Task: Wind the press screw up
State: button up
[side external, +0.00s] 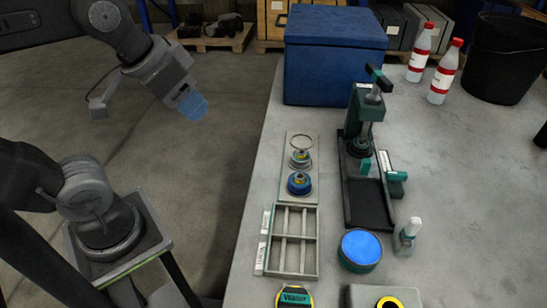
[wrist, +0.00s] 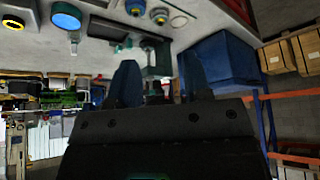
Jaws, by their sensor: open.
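The press (side external: 353,150) is a dark green and black stand on the table, with an upright column and a flat black base. Its screw (side external: 368,108) stands upright at the top, with a dark cross handle (side external: 378,77) with a green end. A round dark part sits under the screw. My gripper (side external: 190,104) hangs in the air left of the table, well apart from the press. In the wrist view its two dark fingers (wrist: 160,78) are spread with nothing held. The press (wrist: 157,62) shows upside down beyond them, partly hidden by the fingers.
A large blue box (side external: 335,55) stands behind and left of the press. A plate with round parts (side external: 300,172), a grey divided tray (side external: 292,240), a blue-topped round tin (side external: 359,250) and a small bottle (side external: 407,235) lie nearby. The table's right side is mostly clear.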

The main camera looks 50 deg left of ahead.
jog(key=shift+f, duration=0.1)
notch_tip(320, 180, down, 4)
jog(key=shift+r, duration=0.1)
jog(key=w+d+r+n+t, duration=0.1)
jog(key=w+d+r+t, duration=0.4)
jog(key=w, duration=0.7)
jog(key=w+d+r+n+t+y, duration=0.15)
jog(key=w+d+r+t, duration=0.4)
jog(key=w, duration=0.55)
jog(key=w+d+r+n+t, duration=0.1)
jog(key=w+d+r+t, duration=0.2)
jog(key=w+d+r, duration=0.65)
jog(key=w+a+f+n+g+y, duration=0.1)
jog(key=w+a+f+n+y, duration=0.1)
jog(key=w+f+n+y, duration=0.25)
jog(key=n+g+y, duration=0.4)
jog(key=g+y, duration=0.5)
send_near(383, 77)
jog(key=x, duration=1)
jog(key=shift+f, duration=0.15)
